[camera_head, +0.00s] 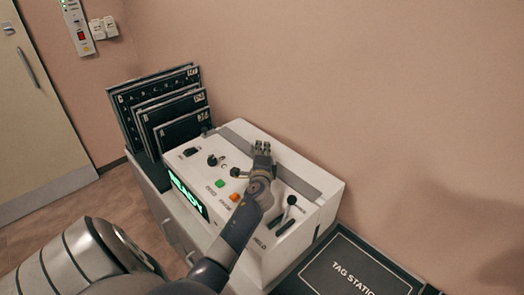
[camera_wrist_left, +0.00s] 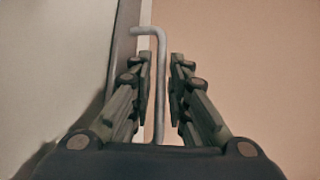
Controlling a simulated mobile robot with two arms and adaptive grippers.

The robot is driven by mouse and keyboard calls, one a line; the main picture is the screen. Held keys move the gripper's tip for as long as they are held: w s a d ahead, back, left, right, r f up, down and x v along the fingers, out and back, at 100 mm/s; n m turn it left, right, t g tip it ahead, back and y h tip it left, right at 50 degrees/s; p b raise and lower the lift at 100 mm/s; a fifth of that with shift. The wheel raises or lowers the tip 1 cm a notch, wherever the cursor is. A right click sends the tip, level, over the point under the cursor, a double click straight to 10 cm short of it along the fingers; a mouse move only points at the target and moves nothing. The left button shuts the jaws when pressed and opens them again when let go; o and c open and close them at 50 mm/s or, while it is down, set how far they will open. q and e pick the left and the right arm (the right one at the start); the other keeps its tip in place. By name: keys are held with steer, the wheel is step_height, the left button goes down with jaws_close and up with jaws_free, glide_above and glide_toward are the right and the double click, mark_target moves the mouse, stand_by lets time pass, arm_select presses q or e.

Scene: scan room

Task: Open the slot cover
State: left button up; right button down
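The white machine (camera_head: 318,212) stands on a cabinet against the wall. A long grey strip (camera_head: 298,178), which looks like the slot cover, runs along its top near the back. My left gripper (camera_head: 262,147) is over the top of the machine, in front of part of the strip. In the left wrist view, a thin bent metal handle (camera_wrist_left: 160,85) rises between the fingers of my left gripper (camera_wrist_left: 160,88). The fingers are parted, with a small gap seen on each side of the handle. My right gripper is not in view.
The machine's front has a green "READY" display (camera_head: 188,196), a green button (camera_head: 219,184), an orange button (camera_head: 234,197) and black levers (camera_head: 285,213). Dark plates (camera_head: 160,108) stand upright at its left. A dark "TAG STATION" panel (camera_head: 340,276) lies at the right. A wall is close behind.

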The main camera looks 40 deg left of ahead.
arm_select(q)
steer(key=shift+c, duration=0.3)
jaws_close()
steer(key=w+b, duration=0.1)
steer(key=w, duration=0.1)
steer(key=w+b, duration=0.1)
steer(key=w, duration=0.1)
steer(key=w+b, duration=0.2)
steer(key=shift+w+d+f, duration=0.15)
steer(key=shift+w+d, duration=0.2)
steer(key=shift+w, duration=0.05)
steer(key=shift+o, duration=0.3)
jaws_free()
